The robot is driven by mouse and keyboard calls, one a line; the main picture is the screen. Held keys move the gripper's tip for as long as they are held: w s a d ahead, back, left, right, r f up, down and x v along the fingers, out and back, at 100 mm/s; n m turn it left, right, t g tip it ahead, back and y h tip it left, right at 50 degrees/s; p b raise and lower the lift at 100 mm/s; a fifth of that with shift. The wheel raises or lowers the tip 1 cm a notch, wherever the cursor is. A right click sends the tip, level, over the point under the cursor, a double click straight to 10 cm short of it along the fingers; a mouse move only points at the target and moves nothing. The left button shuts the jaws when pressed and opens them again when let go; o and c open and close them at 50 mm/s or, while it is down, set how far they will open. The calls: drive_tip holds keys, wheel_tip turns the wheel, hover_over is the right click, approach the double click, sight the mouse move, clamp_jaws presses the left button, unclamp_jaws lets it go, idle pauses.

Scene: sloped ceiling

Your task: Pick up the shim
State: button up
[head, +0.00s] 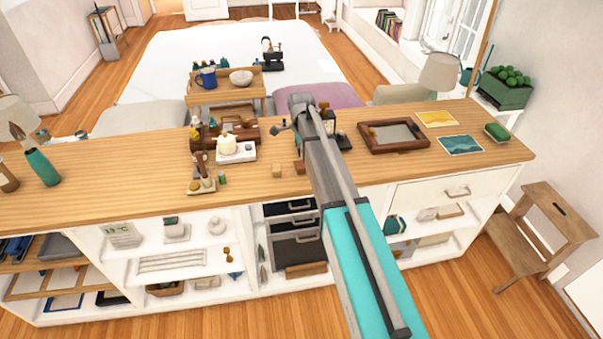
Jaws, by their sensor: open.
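I cannot pick out the shim for certain. My arm reaches from the bottom of the head view over the counter. The end of the arm is hidden behind its own link, so I do not make out my gripper's fingertips. The counter surface behind the arm is also covered.
A white stand with a cream pot (227,146) and a small board with tools (201,186) stand left of the block. A brown framed tray (393,149) lies right of my arm. A teal vase (42,167) is at far left. Bare counter lies between vase and tools.

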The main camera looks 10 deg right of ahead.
sight(301, 167)
drive_tip(key=shift+f+b, duration=1.4)
drive_tip(key=shift+f, duration=0.35)
drive_tip(key=shift+f+b, duration=2.6)
drive_tip(key=shift+s, duration=0.1)
drive_tip(key=c, duration=0.9)
